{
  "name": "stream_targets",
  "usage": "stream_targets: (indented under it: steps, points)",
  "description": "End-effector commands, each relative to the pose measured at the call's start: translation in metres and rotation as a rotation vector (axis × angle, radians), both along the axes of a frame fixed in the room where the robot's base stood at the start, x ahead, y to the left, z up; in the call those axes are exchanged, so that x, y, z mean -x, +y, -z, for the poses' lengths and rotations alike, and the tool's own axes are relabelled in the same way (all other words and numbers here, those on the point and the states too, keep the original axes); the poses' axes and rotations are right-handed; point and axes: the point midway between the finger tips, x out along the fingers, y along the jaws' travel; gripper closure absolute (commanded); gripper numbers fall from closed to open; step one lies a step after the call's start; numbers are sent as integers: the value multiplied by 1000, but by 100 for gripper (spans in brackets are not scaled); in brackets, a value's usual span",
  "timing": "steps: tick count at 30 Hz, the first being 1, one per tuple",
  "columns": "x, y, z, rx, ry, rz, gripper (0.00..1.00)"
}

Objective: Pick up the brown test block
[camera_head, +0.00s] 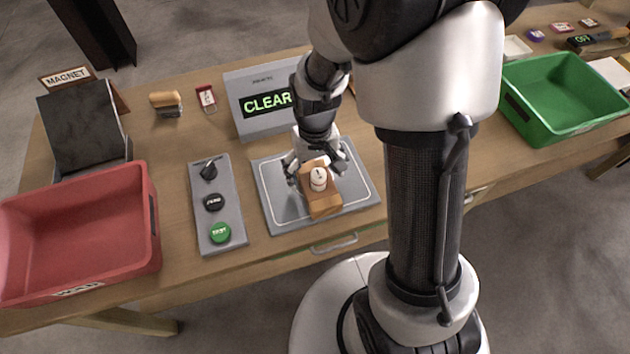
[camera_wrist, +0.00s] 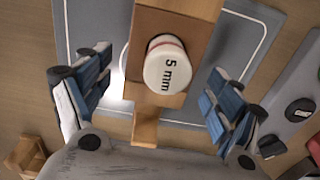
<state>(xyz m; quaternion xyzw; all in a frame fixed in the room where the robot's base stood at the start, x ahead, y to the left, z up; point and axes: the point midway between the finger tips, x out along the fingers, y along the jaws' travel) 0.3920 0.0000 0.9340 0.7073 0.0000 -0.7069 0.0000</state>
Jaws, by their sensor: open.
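A brown test block (camera_head: 322,202) lies on the grey plate (camera_head: 265,186), with a white round piece (camera_head: 319,178) on it. In the wrist view the block (camera_wrist: 178,20) reaches up from the centre, and the white piece (camera_wrist: 168,66) reads "5 mm". A narrower wooden part (camera_wrist: 146,128) extends below it. My gripper (camera_head: 317,172) is over the plate at the block's far end. In the wrist view my gripper (camera_wrist: 158,78) is open, one finger on each side of the block, with gaps showing on both sides.
A control strip (camera_head: 205,170) with a knob and buttons lies left of the plate. Behind stands a display (camera_head: 262,120) reading "CLEAR". A red bin (camera_head: 150,180) is at left, a green bin (camera_head: 560,130) at right. A tan block (camera_head: 166,101) sits further back.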

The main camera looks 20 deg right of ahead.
Motion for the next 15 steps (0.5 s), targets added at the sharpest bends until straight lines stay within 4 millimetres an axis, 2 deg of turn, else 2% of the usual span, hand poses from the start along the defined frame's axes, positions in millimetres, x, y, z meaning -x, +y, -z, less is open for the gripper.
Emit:
stream_targets:
  steps: [1,4,11,15]
  points:
    - [1,0,13,0,3,1,15]
    - [0,0,22,0,-1,1,15]
    - [0,0,21,0,-3,1,16]
    - [0,0,21,0,-3,1,25]
